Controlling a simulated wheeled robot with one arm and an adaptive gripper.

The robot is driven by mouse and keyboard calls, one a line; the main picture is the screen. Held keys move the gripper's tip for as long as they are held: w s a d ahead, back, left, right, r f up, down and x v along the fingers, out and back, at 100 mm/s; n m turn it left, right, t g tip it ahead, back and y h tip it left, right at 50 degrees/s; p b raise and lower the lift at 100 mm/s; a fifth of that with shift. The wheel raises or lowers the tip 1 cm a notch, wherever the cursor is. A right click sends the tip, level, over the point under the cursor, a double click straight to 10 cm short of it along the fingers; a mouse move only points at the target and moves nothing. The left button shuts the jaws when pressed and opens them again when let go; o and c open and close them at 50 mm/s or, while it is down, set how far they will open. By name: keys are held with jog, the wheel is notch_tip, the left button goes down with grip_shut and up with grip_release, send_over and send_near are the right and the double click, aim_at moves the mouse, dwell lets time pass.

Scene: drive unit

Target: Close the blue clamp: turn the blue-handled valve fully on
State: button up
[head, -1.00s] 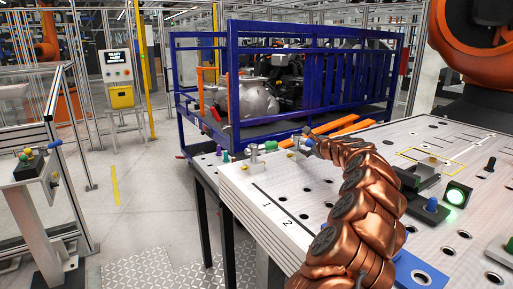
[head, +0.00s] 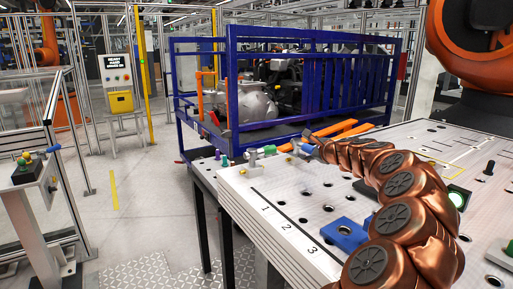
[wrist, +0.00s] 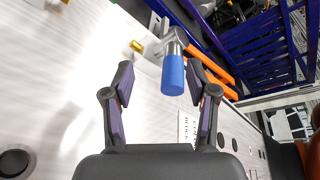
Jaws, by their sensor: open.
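The blue-handled valve shows in the wrist view as a blue cylindrical handle (wrist: 173,75) on a metal stem, just beyond and between my fingertips. My gripper (wrist: 165,85) is open, with a dark finger on each side of the handle's near end and no visible contact. In the head view the blue handle (head: 307,148) is small, at the far left end of my copper-coloured arm, near the table's back edge. My gripper there is mostly hidden by the arm. A blue block with a round hole (head: 345,233) sits on the table; I cannot tell whether it belongs to the clamp.
The pale worktable (head: 262,187) has holes and printed numbers.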

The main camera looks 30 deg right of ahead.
jog(key=w+a+r+n+y+p, duration=0.1)
jog(key=a+r+n+y, duration=0.1)
jog(key=a, duration=0.8)
jog(key=w+a+r+n+g+y+p, duration=0.1)
jog(key=a+n, duration=0.4)
jog(key=a, duration=0.5)
jog(key=shift+w+r+y, duration=0.35)
jog(key=shift+r+y, duration=0.15)
jog(key=shift+y, duration=0.7)
